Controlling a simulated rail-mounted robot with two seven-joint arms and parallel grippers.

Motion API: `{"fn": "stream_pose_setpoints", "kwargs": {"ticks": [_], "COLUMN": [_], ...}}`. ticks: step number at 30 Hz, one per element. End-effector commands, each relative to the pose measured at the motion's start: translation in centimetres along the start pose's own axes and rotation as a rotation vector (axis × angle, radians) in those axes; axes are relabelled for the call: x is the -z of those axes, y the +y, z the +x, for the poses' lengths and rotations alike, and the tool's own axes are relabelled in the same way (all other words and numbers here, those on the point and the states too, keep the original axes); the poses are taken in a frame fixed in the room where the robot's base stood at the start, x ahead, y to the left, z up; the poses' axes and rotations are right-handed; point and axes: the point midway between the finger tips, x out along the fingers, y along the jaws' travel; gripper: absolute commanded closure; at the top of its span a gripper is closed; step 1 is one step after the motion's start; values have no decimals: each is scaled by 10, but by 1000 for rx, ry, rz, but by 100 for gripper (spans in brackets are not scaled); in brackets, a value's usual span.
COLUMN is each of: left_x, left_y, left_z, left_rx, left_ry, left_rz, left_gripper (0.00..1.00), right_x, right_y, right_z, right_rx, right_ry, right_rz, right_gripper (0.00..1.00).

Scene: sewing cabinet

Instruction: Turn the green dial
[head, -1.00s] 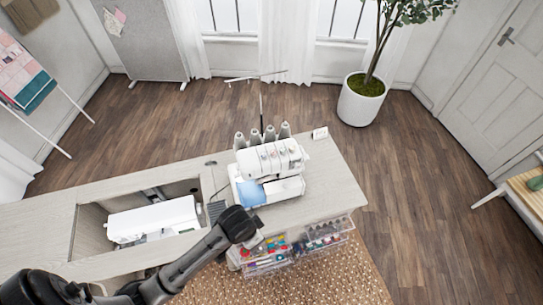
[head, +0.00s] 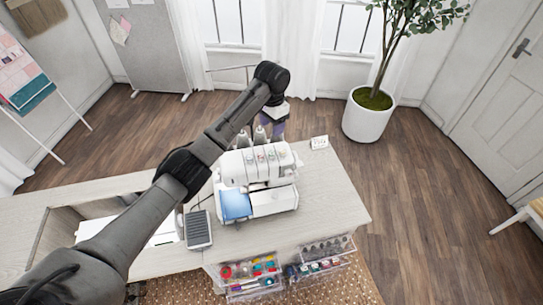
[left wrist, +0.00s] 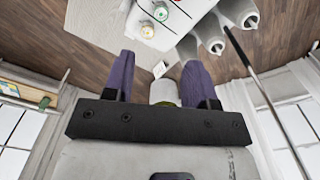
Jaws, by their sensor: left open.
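The white serger sewing machine (head: 257,167) stands on the cabinet top, with a row of small dials on its upper front. My left gripper (head: 276,127) is over the back right of the machine, near the thread cones. My right gripper is not in view.
Thread cones (left wrist: 215,38) and a thin rod (left wrist: 262,85) stand close to my left gripper. A foot pedal (head: 199,229) lies left of the machine. A small white card (head: 319,143) stands at the back right. The cabinet top right of the machine is clear.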

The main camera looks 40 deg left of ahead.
Motion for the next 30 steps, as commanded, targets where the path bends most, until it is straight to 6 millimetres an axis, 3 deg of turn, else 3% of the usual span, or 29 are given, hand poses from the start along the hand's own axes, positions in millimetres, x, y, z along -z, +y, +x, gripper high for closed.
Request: {"fn": "stream_pose_setpoints", "kwargs": {"ticks": [5,21,30], "left_x": [0,0,0], "left_y": [-3,-3,-2], "left_z": [14,107,131], "left_rx": [-4,-2,-2], "left_ry": [-4,-3,-1], "left_rz": [-6,-6,-6], "left_gripper": [48,48,48], "right_x": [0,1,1], "right_y": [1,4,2], "right_z": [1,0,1], "right_rx": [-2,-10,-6], "right_ry": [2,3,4], "right_rz": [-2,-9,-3], "right_gripper": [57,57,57]}}
